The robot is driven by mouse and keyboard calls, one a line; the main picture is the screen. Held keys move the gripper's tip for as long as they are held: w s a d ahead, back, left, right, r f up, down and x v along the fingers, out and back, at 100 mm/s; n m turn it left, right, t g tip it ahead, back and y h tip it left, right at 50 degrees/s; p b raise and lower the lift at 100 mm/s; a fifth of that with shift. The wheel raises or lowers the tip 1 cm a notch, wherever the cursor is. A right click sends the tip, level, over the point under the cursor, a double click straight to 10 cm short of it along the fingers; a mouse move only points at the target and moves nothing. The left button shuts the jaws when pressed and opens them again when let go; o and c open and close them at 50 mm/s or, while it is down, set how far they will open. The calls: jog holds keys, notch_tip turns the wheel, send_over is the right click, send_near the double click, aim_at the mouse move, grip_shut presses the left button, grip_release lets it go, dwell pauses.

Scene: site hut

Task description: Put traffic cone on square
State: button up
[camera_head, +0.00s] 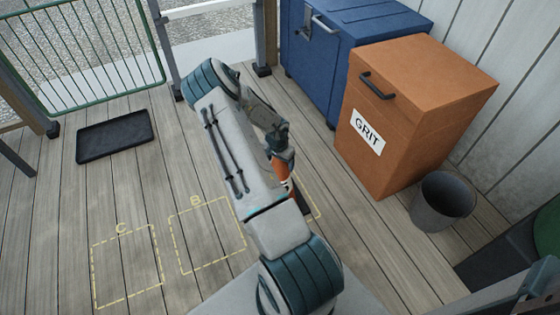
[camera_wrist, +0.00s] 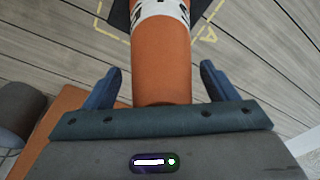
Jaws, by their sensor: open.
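An orange traffic cone (camera_wrist: 160,60) with a white lettered band and a dark base fills the middle of the wrist view. Its orange side also shows in the head view (camera_head: 281,167), partly hidden behind my arm. My gripper (camera_wrist: 158,76) is open, with one blue finger on each side of the cone, and gaps show between fingers and cone. The cone's base is at a yellow dashed square marked A (camera_wrist: 209,33), mostly hidden in the head view. Dashed squares B (camera_head: 208,262) and C (camera_head: 127,299) are marked on the floor and look empty.
An orange grit box (camera_head: 420,120) and a blue bin (camera_head: 335,70) stand right of my arm. A grey bucket (camera_head: 441,203) is beside the grit box. A black tray (camera_head: 115,136) lies at left, near a green mesh gate (camera_head: 90,55).

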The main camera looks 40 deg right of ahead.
jog(key=r+p, duration=0.1)
jog(key=r, duration=0.2)
jog(key=a+r+p, duration=0.1)
jog(key=r, duration=0.3)
jog(key=r+p, duration=0.1)
jog(key=r, duration=0.3)
jog(key=shift+s+a+r+p, duration=0.15)
jog(key=shift+s+r+p, duration=0.1)
jog(key=shift+p, duration=0.1)
jog(key=s+a+r+n+y, duration=0.25)
jog(key=a+r+n, duration=0.35)
jog(key=a+r, duration=1.25)
jog(key=s+a+r+n, duration=0.4)
jog(key=s+a+r, duration=0.1)
jog(key=s, duration=0.3)
jog(key=s+a+r+n+h, duration=0.1)
jog(key=s+a+r+n, duration=0.3)
jog(key=s+r, duration=0.3)
jog(key=shift+s+a+t, duration=0.4)
jog(key=shift+s+a, duration=0.1)
jog(key=shift+s, duration=0.05)
